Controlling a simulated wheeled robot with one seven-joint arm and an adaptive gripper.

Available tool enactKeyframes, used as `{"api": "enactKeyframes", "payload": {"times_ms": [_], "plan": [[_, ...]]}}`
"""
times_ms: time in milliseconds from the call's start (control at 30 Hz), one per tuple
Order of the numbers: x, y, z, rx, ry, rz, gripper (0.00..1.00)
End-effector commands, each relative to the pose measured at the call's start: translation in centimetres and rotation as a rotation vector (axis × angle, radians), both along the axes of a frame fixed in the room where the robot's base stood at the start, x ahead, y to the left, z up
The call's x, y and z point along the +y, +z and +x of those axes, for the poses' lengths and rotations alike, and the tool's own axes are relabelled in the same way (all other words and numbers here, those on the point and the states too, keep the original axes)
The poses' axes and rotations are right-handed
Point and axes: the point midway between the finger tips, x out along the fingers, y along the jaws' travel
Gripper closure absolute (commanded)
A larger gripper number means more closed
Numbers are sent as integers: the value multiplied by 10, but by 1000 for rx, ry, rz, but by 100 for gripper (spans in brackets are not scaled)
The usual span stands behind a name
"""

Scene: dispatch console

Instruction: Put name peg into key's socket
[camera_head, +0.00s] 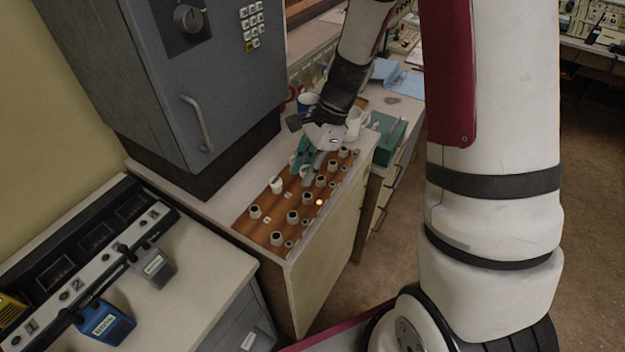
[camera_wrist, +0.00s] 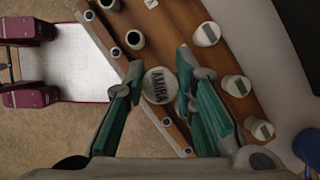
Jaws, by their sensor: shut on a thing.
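My gripper (camera_wrist: 160,74) has its two green fingers on either side of a round white peg marked AMIRA (camera_wrist: 159,86), and is shut on it. In the head view my gripper (camera_head: 306,160) is low over the far part of the brown wooden board (camera_head: 243,225); the held peg cannot be made out there. Several dark-holed sockets stand on the board, one near the front (camera_head: 277,239) and one beside my left finger (camera_wrist: 134,39). Whether the held peg touches the board is unclear. I cannot tell which socket belongs to the key.
White pegs with grey tags (camera_wrist: 236,85) stand to the right in the wrist view. A small orange light (camera_head: 319,202) glows on the board. A grey cabinet (camera_head: 180,90) stands behind it.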

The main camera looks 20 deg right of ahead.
Motion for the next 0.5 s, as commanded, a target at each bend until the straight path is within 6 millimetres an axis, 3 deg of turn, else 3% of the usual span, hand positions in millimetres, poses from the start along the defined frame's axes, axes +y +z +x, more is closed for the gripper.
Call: {"api": "enactKeyframes", "payload": {"times_ms": [500], "plan": [[0,-36,2,0,-1,1,89]]}}
